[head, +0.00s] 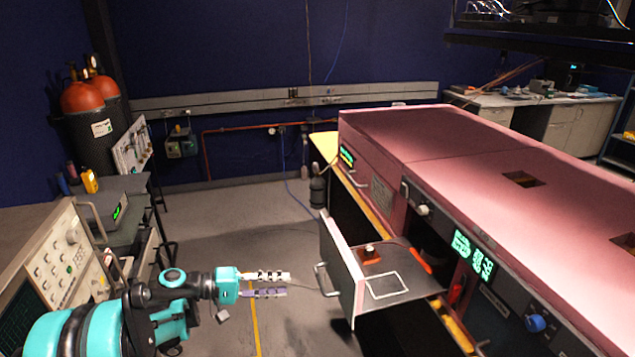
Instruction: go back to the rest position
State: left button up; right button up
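My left arm comes in from the lower left, with teal and black links. Its gripper (266,285) points right, with two slim fingers roughly parallel and a gap between them, and nothing is held. The fingertips are a little left of the handle (325,281) of a pulled-out drawer (400,296) and look apart from it. My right gripper is not in view.
The open drawer juts from the pink-topped enclosure (420,130) on the right; a small knobbed block (370,253) sits in it. An instrument (65,262) stands close on the left. Red-topped gas cylinders (90,97) stand at the back left. The middle floor is clear.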

pick_arm(q)
jog(key=s+d+y, duration=0.3)
jog(key=s+d, duration=0.1)
jog(key=s, duration=0.1)
jog(key=s+a+f+m+t+y, duration=0.1)
jog(key=s+a+m+y, duration=0.1)
jog(key=s+y, duration=0.3)
jog(key=s+a+f+m+t+y, duration=0.1)
jog(key=s+a+y, duration=0.3)
jog(key=s, duration=0.9)
jog(key=shift+a+f+m+y, duration=0.3)
jog(key=shift+m+y, duration=0.2)
jog(key=shift+y, duration=0.7)
jog(key=shift+s, duration=0.1)
